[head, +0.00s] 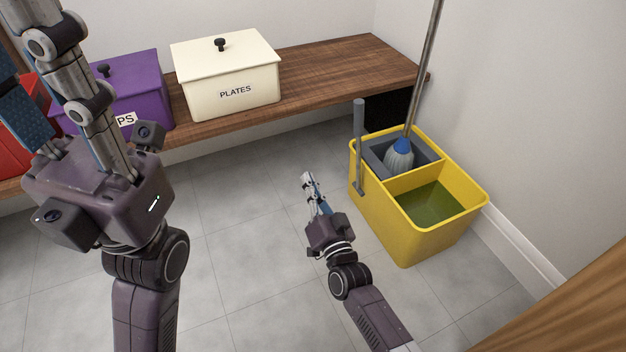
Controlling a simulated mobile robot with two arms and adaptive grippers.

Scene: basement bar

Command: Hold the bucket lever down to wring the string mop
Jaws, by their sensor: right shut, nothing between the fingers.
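The yellow bucket (400,229) stands on the tiled floor at the right, with green-brown water (436,207) in its near right compartment. A grey wringer (430,158) sits in the other compartment, with the string mop head (399,157) in it. The mop's metal handle (424,66) leans upward past the top of the picture. The grey lever (359,140) stands upright on the bucket's left side. My right gripper (307,177) is shut and empty, left of the lever and apart from it. My left arm rises at the left; its fingertips are not visible.
A wooden bench (330,68) runs along the back wall. It bears a cream box marked PLATES (224,76), a purple box (138,88) and a red box (12,150). The bucket is close to the right wall. The floor (240,250) between my arms is clear. A wooden edge (570,310) fills the lower right corner.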

